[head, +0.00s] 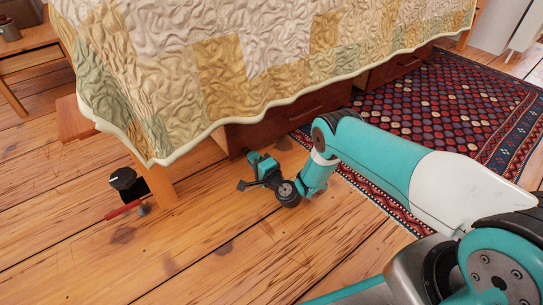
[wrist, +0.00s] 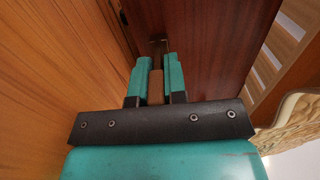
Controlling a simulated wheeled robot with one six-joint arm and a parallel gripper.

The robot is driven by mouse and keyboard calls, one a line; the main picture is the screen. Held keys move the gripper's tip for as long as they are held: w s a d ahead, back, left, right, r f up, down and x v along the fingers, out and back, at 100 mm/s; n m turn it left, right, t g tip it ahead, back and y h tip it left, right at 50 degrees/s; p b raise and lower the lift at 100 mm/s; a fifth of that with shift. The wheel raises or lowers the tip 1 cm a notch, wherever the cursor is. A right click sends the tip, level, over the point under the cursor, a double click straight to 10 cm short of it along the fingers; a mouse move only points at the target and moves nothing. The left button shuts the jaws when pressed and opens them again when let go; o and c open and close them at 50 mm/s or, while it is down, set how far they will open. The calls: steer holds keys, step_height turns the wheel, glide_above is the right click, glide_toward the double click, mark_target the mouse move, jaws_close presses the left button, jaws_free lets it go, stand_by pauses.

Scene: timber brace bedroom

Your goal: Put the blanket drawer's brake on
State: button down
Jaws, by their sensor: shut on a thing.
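The blanket drawer (head: 285,118) is a dark reddish-brown wooden drawer low under the bed, below the quilt's hem. Its wood fills the middle right of the wrist view (wrist: 220,50), with the floor planks on the left. My gripper (head: 255,168) is low by the floor, in front of the drawer's left part. In the wrist view my gripper (wrist: 156,75) has its teal fingers shut on a small brown tab (wrist: 156,88). A small metal fitting (wrist: 158,42) shows just beyond the fingertips. I cannot tell whether the tab is the brake's lever. The head view hides it.
A quilt (head: 250,60) hangs over the bed's side. A second drawer (head: 395,66) is farther right beside a patterned rug (head: 450,110). A black knob (head: 123,179) and a red bar (head: 123,212) are by the bed leg. The floor in front is clear.

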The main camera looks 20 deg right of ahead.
stand_by(0.5)
steer(key=c, duration=1.2)
jaws_free()
steer(key=shift+o, duration=0.2)
steer(key=p+v, duration=0.1)
steer(key=p, duration=0.1)
steer(key=p+v, duration=0.1)
steer(key=p, duration=0.1)
steer(key=p+v, duration=0.1)
steer(key=v, duration=0.1)
steer(key=shift+r+p, duration=0.3)
steer(key=shift+p, duration=0.1)
steer(key=p+v, duration=0.5)
steer(key=v, duration=0.1)
steer(key=p+v, duration=0.5)
steer(key=p, duration=0.1)
steer(key=shift+s+d+f, duration=0.2)
steer(key=shift+s+f, duration=0.05)
steer(key=shift+s, duration=0.1)
steer(key=shift+p+v, duration=0.45)
steer(key=shift+v, duration=0.35)
steer(key=shift+f, duration=0.2)
